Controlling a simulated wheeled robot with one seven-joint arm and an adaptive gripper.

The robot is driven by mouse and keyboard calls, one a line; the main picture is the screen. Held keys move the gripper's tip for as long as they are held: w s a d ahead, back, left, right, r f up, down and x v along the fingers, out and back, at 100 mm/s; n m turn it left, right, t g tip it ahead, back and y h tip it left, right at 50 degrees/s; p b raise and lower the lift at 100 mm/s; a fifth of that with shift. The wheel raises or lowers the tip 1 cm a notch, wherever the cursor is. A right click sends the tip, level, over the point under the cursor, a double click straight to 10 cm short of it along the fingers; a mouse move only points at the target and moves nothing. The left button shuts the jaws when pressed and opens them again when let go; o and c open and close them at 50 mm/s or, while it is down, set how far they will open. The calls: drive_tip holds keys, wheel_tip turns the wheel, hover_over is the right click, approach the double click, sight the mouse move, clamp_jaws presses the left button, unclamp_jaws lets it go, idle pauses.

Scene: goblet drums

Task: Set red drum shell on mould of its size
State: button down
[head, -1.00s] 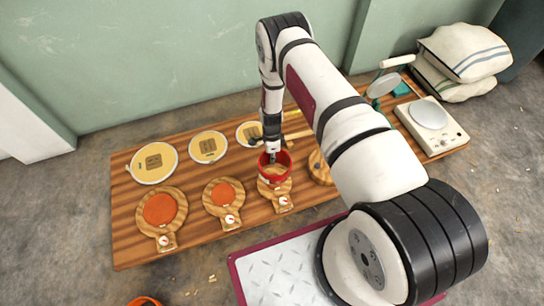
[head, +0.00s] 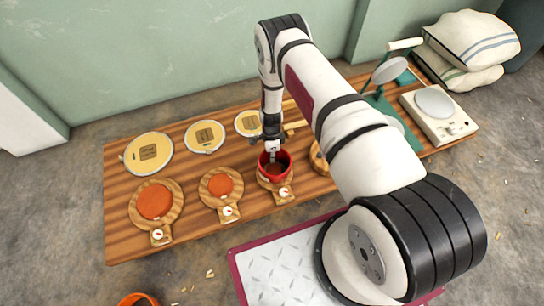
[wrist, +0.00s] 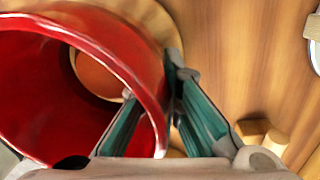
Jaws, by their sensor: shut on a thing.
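The red drum shell (head: 275,167) is an open ring. My gripper (head: 271,148) is shut on its wall, one finger inside and one outside, as the wrist view shows at the shell (wrist: 135,50). The shell is over the rightmost and smallest of three round wooden moulds with orange discs (head: 283,190). Through its opening in the wrist view, the orange disc (wrist: 98,72) shows off-centre; whether shell and mould touch I cannot tell. The middle mould (head: 221,186) and the large left mould (head: 155,201) are empty.
Behind the moulds lie three yellow round discs, large (head: 148,153), middle (head: 204,137) and small (head: 247,122). A white scale (head: 437,110) and a green stand (head: 385,80) are at the right. A round wooden piece (head: 318,158) is partly hidden by my arm.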

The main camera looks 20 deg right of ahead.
drive_tip(key=shift+s+f+b, duration=0.1)
drive_tip(key=shift+f+b, duration=0.2)
drive_tip(key=shift+b, duration=0.35)
idle(0.3)
drive_tip(key=c, duration=1.7)
unclamp_jaws()
drive_tip(key=r, duration=0.8)
drive_tip(key=w+r, duration=0.1)
drive_tip(key=r, duration=0.3)
drive_tip(key=shift+w, duration=0.1)
